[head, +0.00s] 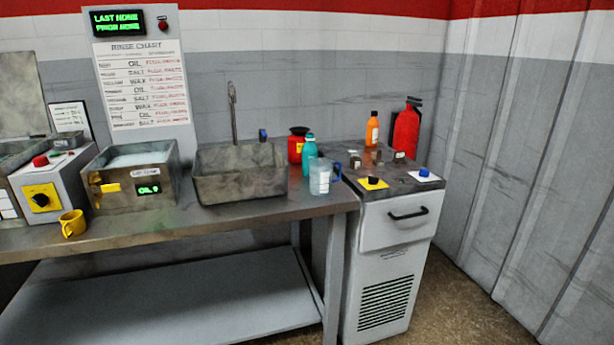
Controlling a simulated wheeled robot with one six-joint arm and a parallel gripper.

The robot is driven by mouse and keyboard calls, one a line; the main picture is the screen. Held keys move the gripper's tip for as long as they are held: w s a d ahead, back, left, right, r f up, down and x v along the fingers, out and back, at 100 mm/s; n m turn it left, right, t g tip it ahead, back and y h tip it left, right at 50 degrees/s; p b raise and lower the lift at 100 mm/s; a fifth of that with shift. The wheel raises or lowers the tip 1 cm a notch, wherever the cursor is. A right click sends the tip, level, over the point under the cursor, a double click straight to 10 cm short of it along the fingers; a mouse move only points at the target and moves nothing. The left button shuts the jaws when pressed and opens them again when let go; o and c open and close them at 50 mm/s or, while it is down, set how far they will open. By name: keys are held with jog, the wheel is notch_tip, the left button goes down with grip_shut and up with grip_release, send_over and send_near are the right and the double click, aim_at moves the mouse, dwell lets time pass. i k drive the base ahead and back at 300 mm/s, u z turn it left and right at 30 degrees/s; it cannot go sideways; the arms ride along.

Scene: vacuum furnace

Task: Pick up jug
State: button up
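A clear, pale jug (320,177) with a blue handle stands upright near the right end of the metal workbench. Its handle points right, toward the cabinet. A teal bottle (309,155) stands close behind it and slightly left. A yellow mug (72,224) sits at the bench's front edge on the far left. My gripper is not in view.
A metal sink (240,180) is left of the jug. A red container (297,145) stands behind it. A white cabinet (390,255) with knobs on its top adjoins the bench at right. An orange bottle (372,129) and red extinguisher (405,130) are farther back. Floor (462,305) at front right is clear.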

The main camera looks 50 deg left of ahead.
aim_at(320, 170)
jog(key=u, duration=0.7)
jog(key=i, duration=0.7)
jog(key=u, duration=0.95)
jog(key=i, duration=0.6)
